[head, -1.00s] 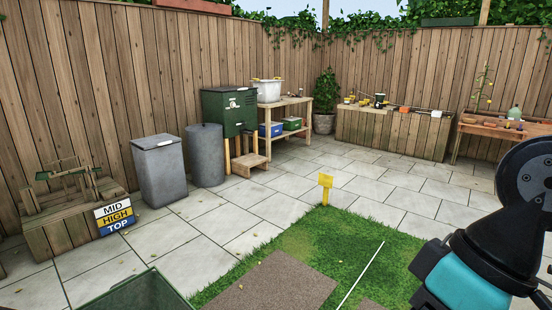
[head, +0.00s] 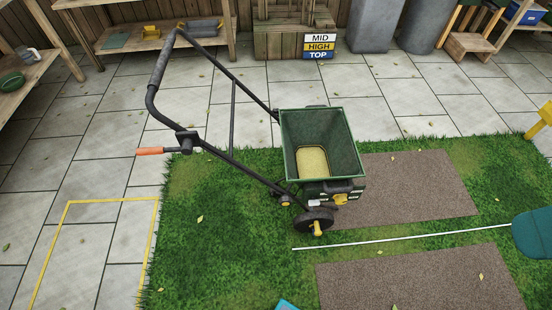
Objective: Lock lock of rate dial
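A spreader stands on the grass in the middle of the head view. It has a green hopper (head: 353,148) with a pale yellow fill (head: 312,161) inside and a long black push handle (head: 160,68) reaching up to the left. A dark fitting with a yellow part (head: 340,198) sits low on the hopper's near side. It may be the rate dial, but its markings and lock are too small to tell. A rod with an orange grip (head: 150,151) sticks out left from the handle. My gripper is not in view.
A sign (head: 319,46) reading MID, HIGH, TOP leans at the back. Brown mats (head: 412,188) and a white line (head: 400,240) lie right of the spreader. A yellow floor outline (head: 110,200) marks paving at left.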

